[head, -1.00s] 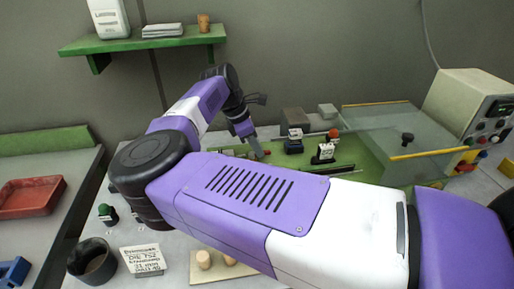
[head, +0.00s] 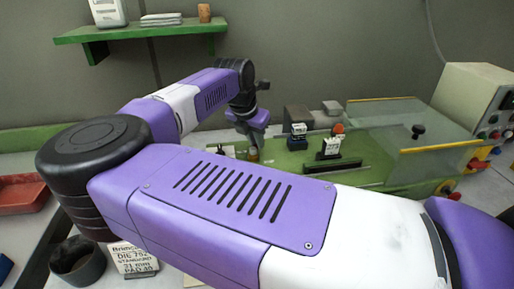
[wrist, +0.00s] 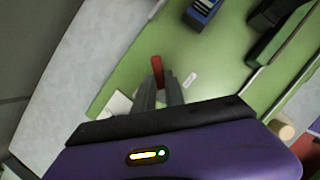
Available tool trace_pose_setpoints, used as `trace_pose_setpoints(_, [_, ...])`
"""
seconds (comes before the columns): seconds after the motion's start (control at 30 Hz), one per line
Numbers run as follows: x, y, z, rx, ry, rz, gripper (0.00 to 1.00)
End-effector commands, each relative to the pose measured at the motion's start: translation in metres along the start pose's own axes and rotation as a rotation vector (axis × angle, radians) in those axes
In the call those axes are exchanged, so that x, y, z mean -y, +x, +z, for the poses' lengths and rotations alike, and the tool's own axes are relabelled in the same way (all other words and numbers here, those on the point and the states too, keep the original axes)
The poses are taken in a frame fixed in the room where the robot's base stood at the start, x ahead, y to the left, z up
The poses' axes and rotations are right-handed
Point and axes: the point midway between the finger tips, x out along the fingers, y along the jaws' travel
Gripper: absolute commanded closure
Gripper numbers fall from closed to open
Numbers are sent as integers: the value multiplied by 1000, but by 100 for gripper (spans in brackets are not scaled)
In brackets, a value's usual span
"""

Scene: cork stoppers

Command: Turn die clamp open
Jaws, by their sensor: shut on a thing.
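A red handle (wrist: 157,72), which looks like the die clamp's lever, stands over the green machine bed (wrist: 215,55) in the wrist view. My gripper (wrist: 160,88) is shut on it, with a grey finger on each side and the red end showing beyond them. In the head view my gripper (head: 252,148) points down at the left part of the green bed (head: 345,178). The clamp there is mostly hidden behind my gripper and arm, so its angle cannot be told.
A clear guard (head: 430,155) with yellow edges and a control box (head: 478,100) are farther right. A green shelf (head: 150,31) hangs behind. A dark cup (head: 78,262) is at lower left.

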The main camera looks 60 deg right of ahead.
Motion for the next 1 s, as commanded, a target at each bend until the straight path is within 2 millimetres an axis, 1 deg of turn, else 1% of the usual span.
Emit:
trace_pose_setpoints(0.03, [-1, 5, -2, 1, -36, 21, 100])
trace_pose_setpoints(0.4, [-7, 6, -3, 2, -353, 152, 100])
trace_pose_setpoints(0.6, [-8, 4, -3, 2, -492, 208, 100])
trace_pose_setpoints(0.8, [-10, 2, -3, 2, -590, 248, 100])
trace_pose_setpoints(1.0, [-11, -1, -3, 2, -644, 268, 100])
